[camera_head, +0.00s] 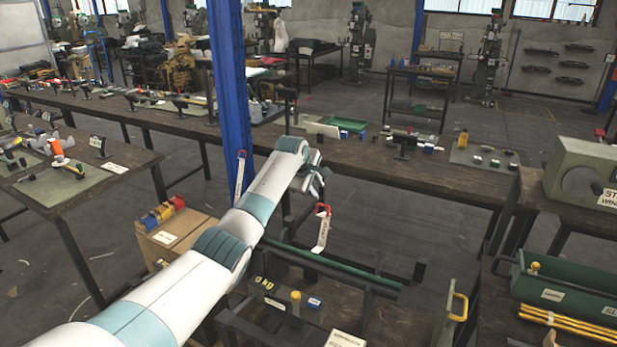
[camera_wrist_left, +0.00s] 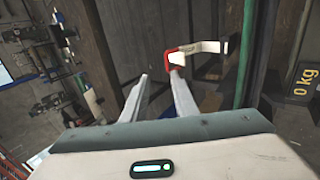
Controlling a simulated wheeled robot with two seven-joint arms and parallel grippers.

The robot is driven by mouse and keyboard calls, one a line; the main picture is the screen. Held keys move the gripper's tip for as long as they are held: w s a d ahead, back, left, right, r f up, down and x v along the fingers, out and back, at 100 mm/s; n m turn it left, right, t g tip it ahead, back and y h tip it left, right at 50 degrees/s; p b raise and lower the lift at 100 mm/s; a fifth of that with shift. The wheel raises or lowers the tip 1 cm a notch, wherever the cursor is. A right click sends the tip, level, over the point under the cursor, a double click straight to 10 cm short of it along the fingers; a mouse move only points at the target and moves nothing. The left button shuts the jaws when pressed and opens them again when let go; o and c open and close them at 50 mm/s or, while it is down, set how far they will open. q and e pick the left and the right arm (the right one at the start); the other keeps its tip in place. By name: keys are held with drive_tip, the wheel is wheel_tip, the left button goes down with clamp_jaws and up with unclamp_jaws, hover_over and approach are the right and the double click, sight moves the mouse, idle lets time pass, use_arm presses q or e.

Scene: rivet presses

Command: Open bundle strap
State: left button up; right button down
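A strap with a red buckle and a pale labelled tail (camera_head: 321,234) stands up beside a long green bar (camera_head: 340,262) in the rack. In the left wrist view, the red buckle (camera_wrist_left: 172,60) is at the tip of one finger, with the pale strap (camera_wrist_left: 208,47) running right toward the green bar (camera_wrist_left: 246,60). My left gripper (camera_head: 318,180) is above the strap in the head view. Its two fingers (camera_wrist_left: 159,76) are apart with nothing visible between them. Whether a finger touches the buckle I cannot tell. My right gripper is in neither view.
A second red-topped labelled strip (camera_head: 240,172) hangs by the blue post (camera_head: 229,90). A dark rack with a "0 kg" sign (camera_head: 263,283) stands below my arm. A long workbench (camera_head: 430,172) crosses behind, and a green tray (camera_head: 565,280) is at right.

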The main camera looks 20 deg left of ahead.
use_arm(q)
drive_tip(key=b+v, duration=0.2)
drive_tip(key=v, duration=0.6)
drive_tip(key=shift+r, duration=0.15)
drive_tip(key=shift+s+a, duration=0.1)
drive_tip(key=shift+s, duration=0.05)
idle(0.3)
